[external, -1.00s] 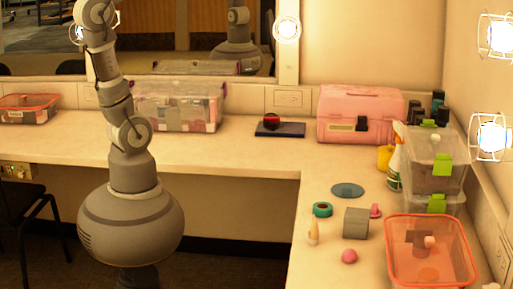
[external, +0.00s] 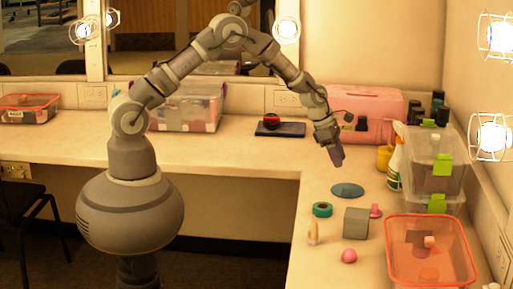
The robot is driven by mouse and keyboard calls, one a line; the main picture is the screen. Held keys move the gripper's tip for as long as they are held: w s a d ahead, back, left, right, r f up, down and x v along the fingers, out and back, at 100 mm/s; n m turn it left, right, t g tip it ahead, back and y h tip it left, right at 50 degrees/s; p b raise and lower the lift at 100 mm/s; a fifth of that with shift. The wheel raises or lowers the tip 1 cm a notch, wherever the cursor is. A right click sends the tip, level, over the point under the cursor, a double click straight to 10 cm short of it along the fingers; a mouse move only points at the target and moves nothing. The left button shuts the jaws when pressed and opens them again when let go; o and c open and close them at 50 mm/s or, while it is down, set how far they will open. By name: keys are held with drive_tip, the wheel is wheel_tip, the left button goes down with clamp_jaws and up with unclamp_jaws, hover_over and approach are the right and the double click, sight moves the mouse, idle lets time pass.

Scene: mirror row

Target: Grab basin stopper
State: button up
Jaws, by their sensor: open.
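Two things could be the basin stopper, and I cannot tell for sure which. One is a flat blue-grey disc (external: 347,190) lying on the right counter. The other is a small pink piece (external: 375,211) with a raised part, just beyond the grey cube. My gripper (external: 337,160) hangs in the air, pointing down, and shows just above the disc in the picture. It is apart from both and looks empty. Its fingers are small and dark here, so the gap between them is hard to see.
Near the disc are a green tape roll (external: 322,209), a grey cube (external: 356,223), a pink ball (external: 349,256) and a small upright bottle (external: 313,233). An orange-rimmed bin (external: 387,262), stacked clear boxes (external: 461,182), a spray bottle (external: 395,172) and a pink case (external: 345,105) stand around.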

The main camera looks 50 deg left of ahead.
drive_tip(key=shift+n, duration=0.6)
drive_tip(key=b+x, duration=0.1)
drive_tip(key=x, duration=0.2)
drive_tip(key=s+b+x, duration=0.1)
drive_tip(key=x, duration=0.2)
drive_tip(key=b+x, duration=0.1)
drive_tip(key=x, duration=0.3)
drive_tip(key=shift+s+d+f+b, duration=0.1)
drive_tip(key=shift+s+f+b, duration=0.1)
drive_tip(key=shift+s+b, duration=0.15)
drive_tip(key=shift+r, duration=0.1)
clamp_jaws()
